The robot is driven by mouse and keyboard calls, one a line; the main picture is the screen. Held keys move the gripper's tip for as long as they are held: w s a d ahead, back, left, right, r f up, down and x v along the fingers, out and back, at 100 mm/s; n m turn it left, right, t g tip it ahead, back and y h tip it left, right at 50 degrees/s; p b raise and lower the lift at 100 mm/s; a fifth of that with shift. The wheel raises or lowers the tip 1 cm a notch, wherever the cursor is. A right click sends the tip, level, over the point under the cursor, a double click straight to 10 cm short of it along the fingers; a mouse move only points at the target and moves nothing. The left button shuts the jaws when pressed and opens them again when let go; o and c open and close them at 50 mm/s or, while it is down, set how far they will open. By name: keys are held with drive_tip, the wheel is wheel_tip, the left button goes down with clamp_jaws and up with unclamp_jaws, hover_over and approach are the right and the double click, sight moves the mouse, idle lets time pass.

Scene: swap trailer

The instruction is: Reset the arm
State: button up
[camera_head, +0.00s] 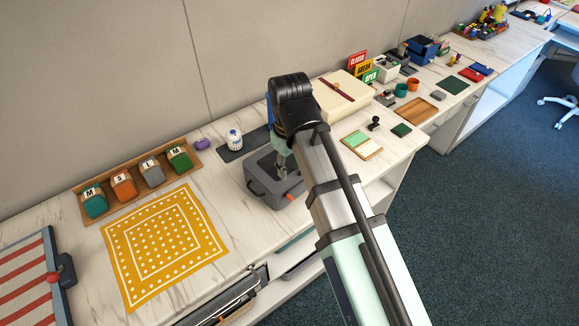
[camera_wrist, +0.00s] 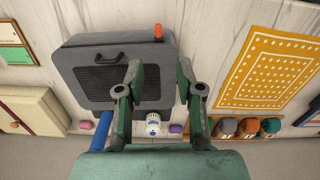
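My arm reaches over the long counter from the lower right in the head view. My gripper (camera_wrist: 162,82) shows in the wrist view with its two green and dark fingers apart and nothing between them.
A yellow dotted cloth (camera_head: 163,243) and a wooden tray (camera_head: 112,211) of lettered blocks lie left. A white bottle (camera_head: 235,139) stands behind the bin. A cream box (camera_head: 340,100), signs (camera_head: 362,66) and a wooden tray (camera_head: 417,111) stand right.

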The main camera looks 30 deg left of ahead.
drive_tip(key=w+d+f+m+g, duration=0.1)
drive_tip(key=d+f+m, duration=0.1)
drive_tip(key=d+f, duration=0.7)
drive_tip(key=w+d+f+m+g+h, duration=0.1)
drive_tip(key=d+f+m, duration=0.1)
drive_tip(key=d+f, duration=0.65)
drive_tip(key=w+d+f+m+g, duration=0.1)
drive_tip(key=d+f+m, duration=0.3)
drive_tip(key=f, duration=0.9)
drive_tip(key=s+d+f+m+g, duration=0.2)
drive_tip(key=s+d+f, duration=0.6)
drive_tip(key=d+f, duration=0.45)
drive_tip(key=s+d+f+m+g, duration=0.1)
drive_tip(key=s+d+f, duration=0.3)
drive_tip(key=s, duration=0.4)
drive_tip(key=s+d+f+m+y, duration=0.1)
drive_tip(key=s+d+f+m, duration=0.2)
drive_tip(key=s, duration=0.5)
drive_tip(key=shift+s+d+f+g, duration=0.15)
drive_tip(key=shift+d+f+g, duration=0.3)
drive_tip(key=shift+d, duration=0.25)
